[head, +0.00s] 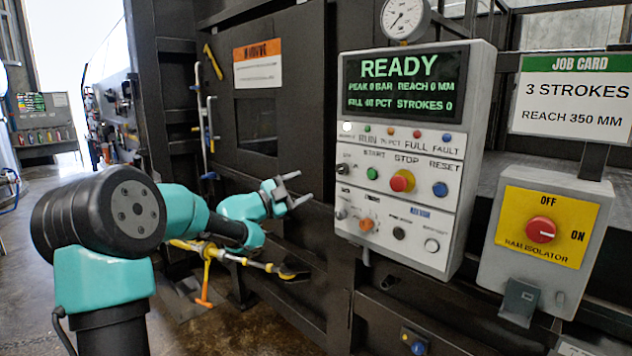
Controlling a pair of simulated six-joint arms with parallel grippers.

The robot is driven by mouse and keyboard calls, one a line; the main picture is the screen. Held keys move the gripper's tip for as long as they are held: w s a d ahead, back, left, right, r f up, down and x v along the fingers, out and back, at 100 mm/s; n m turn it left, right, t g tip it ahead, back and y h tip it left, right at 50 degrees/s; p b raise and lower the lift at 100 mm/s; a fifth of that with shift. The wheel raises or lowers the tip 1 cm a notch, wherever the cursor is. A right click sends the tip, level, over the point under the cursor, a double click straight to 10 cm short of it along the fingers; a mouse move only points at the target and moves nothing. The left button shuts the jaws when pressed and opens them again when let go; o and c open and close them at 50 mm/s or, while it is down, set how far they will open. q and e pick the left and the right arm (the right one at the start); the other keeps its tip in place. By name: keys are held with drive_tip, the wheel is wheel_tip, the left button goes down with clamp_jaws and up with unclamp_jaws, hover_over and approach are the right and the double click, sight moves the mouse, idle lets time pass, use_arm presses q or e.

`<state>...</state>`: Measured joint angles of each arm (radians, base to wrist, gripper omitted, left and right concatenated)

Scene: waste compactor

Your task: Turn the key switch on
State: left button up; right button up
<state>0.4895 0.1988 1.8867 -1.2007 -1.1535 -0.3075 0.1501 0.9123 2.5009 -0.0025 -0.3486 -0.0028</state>
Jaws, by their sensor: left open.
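The white control panel (404,150) stands right of centre, with a lit screen (404,85) reading READY. A small dark switch (342,168) sits left of the green START button (372,173); it may be the key switch, but its label and turn position are too small to read. Another small metallic control (340,213) is below it, beside an orange knob (366,225). My left gripper (303,187) is open and empty, left of the panel and apart from it, its fingers pointing right. My right gripper is not in view.
A red and yellow STOP button (402,181) and blue RESET button (440,189) are on the panel. The ram isolator box (540,235) with a red knob stands right, below a job card (572,98). A yellow-handled tool (230,258) lies below my left arm.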

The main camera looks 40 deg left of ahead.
use_arm(q)
drive_tip(key=v, duration=0.5)
drive_tip(key=shift+f, duration=0.1)
idle(0.3)
drive_tip(key=w+d+f+n+g+y, duration=0.1)
drive_tip(key=w+d+f+n+y, duration=0.2)
drive_tip(key=f, duration=0.6)
drive_tip(key=w+d+f+n+g+y, duration=0.15)
drive_tip(key=f+n, duration=0.25)
drive_tip(key=f, duration=0.6)
drive_tip(key=w+d+f+n+g+y, duration=0.15)
drive_tip(key=d+f+n, duration=0.25)
drive_tip(key=f, duration=0.5)
drive_tip(key=s+d+f+n+g, duration=0.2)
drive_tip(key=s+d+f, duration=0.15)
drive_tip(key=f, duration=0.45)
drive_tip(key=s+d+f+n+g, duration=0.2)
drive_tip(key=d+f, duration=0.3)
drive_tip(key=f, duration=0.4)
drive_tip(key=s+d+f+n+g, duration=0.1)
drive_tip(key=s+d+f+g, duration=0.4)
drive_tip(key=s, duration=0.5)
drive_tip(key=s+d+f+n+g, duration=0.2)
drive_tip(key=s+d+f+g, duration=0.2)
drive_tip(key=s+d+f, duration=0.3)
drive_tip(key=s+f, duration=0.2)
drive_tip(key=s, duration=0.2)
drive_tip(key=shift+s+d+f+g, duration=0.25)
drive_tip(key=shift+s+d+g, duration=0.05)
drive_tip(key=shift+d+g, duration=0.1)
